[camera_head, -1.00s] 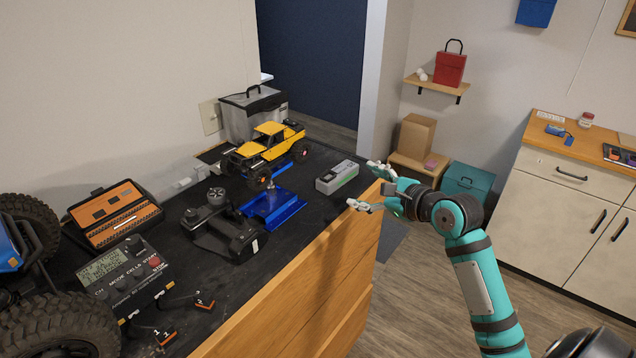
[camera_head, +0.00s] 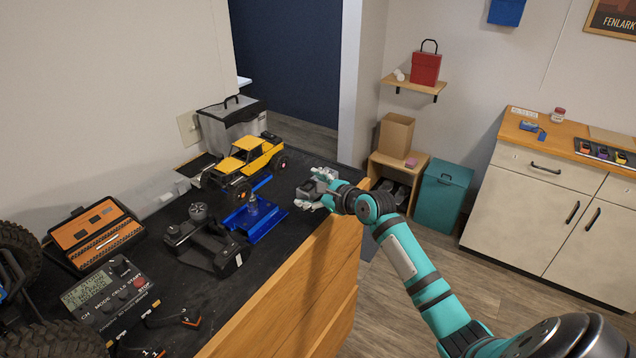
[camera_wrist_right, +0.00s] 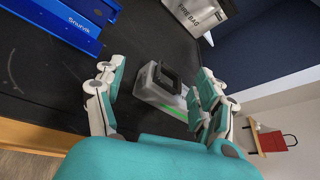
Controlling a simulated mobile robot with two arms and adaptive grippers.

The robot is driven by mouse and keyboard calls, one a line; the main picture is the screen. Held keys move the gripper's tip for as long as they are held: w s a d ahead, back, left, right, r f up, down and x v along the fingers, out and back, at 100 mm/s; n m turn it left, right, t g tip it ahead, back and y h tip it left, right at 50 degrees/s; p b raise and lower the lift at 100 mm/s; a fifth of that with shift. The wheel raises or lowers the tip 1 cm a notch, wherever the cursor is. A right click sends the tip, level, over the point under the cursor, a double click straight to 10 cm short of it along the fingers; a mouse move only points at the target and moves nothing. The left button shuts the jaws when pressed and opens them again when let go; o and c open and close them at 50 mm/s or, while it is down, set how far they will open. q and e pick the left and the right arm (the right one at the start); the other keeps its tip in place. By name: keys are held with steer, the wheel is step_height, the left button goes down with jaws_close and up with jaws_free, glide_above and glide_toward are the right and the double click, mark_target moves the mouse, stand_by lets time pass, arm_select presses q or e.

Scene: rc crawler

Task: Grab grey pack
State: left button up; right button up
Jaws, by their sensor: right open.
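The grey pack (camera_head: 309,187) lies on the black worktop near its right edge, partly hidden by my right gripper in the head view. In the right wrist view the grey pack (camera_wrist_right: 164,88) shows a dark end and a green stripe. My right gripper (camera_head: 317,190) is open at the pack, with its fingers on either side. In the wrist view the right finger is very close to the pack, and a gap shows on the left; I cannot tell whether it touches. My left gripper is not in view.
A blue stand (camera_head: 262,223) and a yellow crawler (camera_head: 246,160) are left of the pack. A grey bag (camera_head: 232,121) stands behind. A dark chassis part (camera_head: 210,246), charger (camera_head: 108,298) and orange case (camera_head: 97,236) lie nearer. The worktop's wooden side (camera_head: 325,262) drops to the floor.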

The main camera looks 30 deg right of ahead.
mark_target(302, 187)
steer(key=shift+x, duration=1.9)
steer(key=shift+s+d+r, duration=0.1)
steer(key=shift+r, duration=0.05)
steer(key=c, duration=1.4)
